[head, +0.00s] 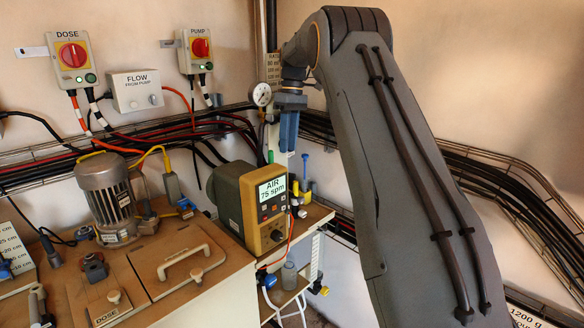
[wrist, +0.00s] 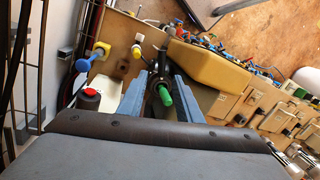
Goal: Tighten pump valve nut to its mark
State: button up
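My gripper (head: 288,142) hangs pointing down beside the pressure gauge, above the shelf right of the yellow pump (head: 265,205). In the wrist view its two blue-grey fingers (wrist: 158,88) stand apart, on either side of a dark hub with short arms (wrist: 158,72). A green-ended rod (wrist: 166,96) sticks out of the hub towards me. This may be the pump valve nut, but I cannot make out a nut or a mark. No contact between fingers and hub is clear. In the head view the green end (head: 270,157) shows just left of the fingers.
A blue-handled valve (head: 304,160) stands close right of my gripper; it also shows in the wrist view (wrist: 85,63). A red-capped white bottle (wrist: 90,97) is near the left finger. A gauge (head: 261,94) and cables are behind. A motor (head: 105,195) stands at left.

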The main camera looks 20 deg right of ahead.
jog(key=shift+n, duration=0.6)
jog(key=f, duration=0.2)
jog(key=f+p, duration=0.1)
jog(key=f, duration=0.2)
jog(key=s+a+f+p, duration=0.1)
jog(key=f, duration=0.1)
jog(key=shift+s+a+f, duration=0.1)
jog(key=shift+f, duration=0.25)
